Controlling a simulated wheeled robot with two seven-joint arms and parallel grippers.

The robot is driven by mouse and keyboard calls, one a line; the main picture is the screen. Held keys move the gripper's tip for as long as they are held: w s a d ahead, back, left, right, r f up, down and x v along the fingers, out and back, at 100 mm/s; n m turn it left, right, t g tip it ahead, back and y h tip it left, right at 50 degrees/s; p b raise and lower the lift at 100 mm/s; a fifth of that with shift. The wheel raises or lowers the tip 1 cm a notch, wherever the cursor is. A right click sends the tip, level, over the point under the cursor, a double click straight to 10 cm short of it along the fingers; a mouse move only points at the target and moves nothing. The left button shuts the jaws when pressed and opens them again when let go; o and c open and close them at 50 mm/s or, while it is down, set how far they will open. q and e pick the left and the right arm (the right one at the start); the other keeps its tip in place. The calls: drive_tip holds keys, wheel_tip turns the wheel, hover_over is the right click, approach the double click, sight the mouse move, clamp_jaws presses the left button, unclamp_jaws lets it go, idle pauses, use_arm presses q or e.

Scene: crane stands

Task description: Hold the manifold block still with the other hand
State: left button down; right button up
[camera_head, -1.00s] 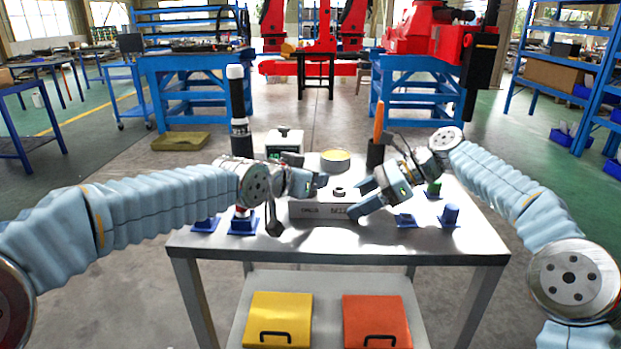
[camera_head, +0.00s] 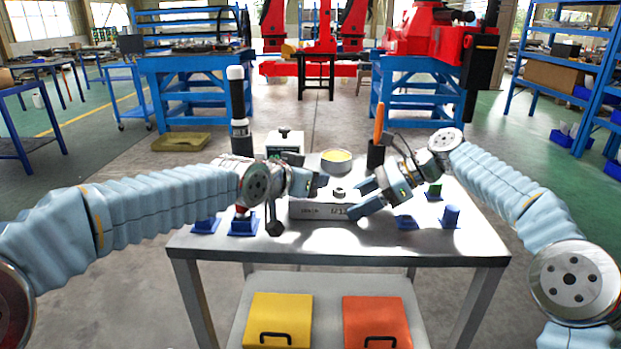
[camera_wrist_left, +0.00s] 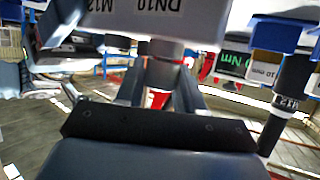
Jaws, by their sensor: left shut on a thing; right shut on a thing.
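The manifold block (camera_head: 318,209) is a pale grey block with printed labels, lying flat on the table. My right gripper (camera_head: 358,198) is shut on its right end. My left gripper (camera_head: 325,182) is over the block's top. In the left wrist view, its fingers (camera_wrist_left: 162,90) are shut on a grey cylindrical piece (camera_wrist_left: 165,73), which meets the labelled block (camera_wrist_left: 145,15). A dark round fitting (camera_head: 339,191) shows on the block's top between my two grippers in the head view. The left fingertips are partly hidden there.
Blue holders (camera_head: 243,227) and (camera_head: 450,216) stand along the table (camera_head: 340,250). A black-handled tool (camera_head: 238,110) and an orange-handled one (camera_head: 378,122) stand upright behind. The front right tabletop is clear.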

use_arm(q)
drive_tip(key=shift+r, duration=0.55)
drive_tip(key=c, duration=1)
unclamp_jaws()
drive_tip(key=o, duration=0.4)
drive_tip(key=shift+f, duration=0.15)
drive_tip(key=shift+f, duration=0.1)
drive_tip(key=shift+v, duration=2.45)
drive_tip(key=shift+s, duration=0.1)
drive_tip(key=v, duration=1.1)
drive_tip(key=shift+s+a, duration=0.1)
drive_tip(key=shift+s, duration=0.3)
